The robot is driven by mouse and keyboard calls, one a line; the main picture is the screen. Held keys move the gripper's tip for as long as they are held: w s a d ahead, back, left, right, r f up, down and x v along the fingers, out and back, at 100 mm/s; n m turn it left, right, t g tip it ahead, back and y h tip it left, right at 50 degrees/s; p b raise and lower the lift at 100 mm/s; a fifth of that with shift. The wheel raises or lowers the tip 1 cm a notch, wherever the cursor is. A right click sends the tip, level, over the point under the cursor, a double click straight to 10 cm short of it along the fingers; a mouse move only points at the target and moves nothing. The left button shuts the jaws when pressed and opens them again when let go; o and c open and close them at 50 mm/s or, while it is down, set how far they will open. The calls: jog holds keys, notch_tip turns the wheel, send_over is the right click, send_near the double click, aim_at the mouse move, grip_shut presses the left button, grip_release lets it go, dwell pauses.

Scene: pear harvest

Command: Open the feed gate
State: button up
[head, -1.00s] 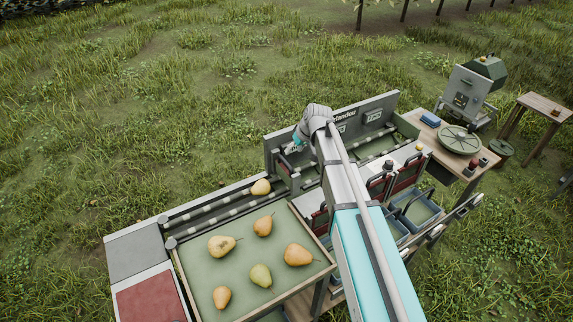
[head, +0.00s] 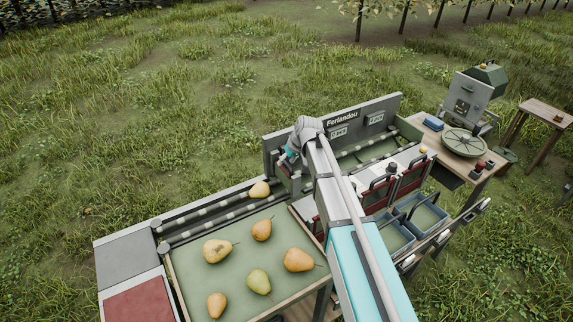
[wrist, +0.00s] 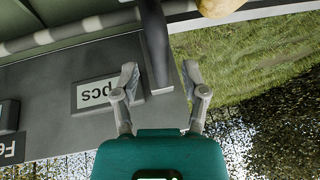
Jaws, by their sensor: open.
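My gripper (wrist: 160,76) is open and empty in the wrist view, its two fingertips apart. A dark upright bar (wrist: 155,45), which looks like part of the feed gate, runs between the fingertips. I cannot tell whether they touch it. In the head view, my gripper (head: 287,157) is at the left end of the grey back panel, mostly hidden by my arm. The dark gate part (head: 290,182) stands just below it, across the end of the roller lane. A yellow pear (head: 259,189) lies on the rollers, left of the gate.
A green tray (head: 205,279) holds several pears at the front left. A label plate (wrist: 97,93) is on the panel beside my gripper. Blue crates (head: 427,215) stand right of my arm. A side table (head: 462,163) carries a round scale. Grass lies behind the panel.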

jog(key=shift+f, duration=0.1)
jog(key=shift+c, duration=0.2)
grip_shut()
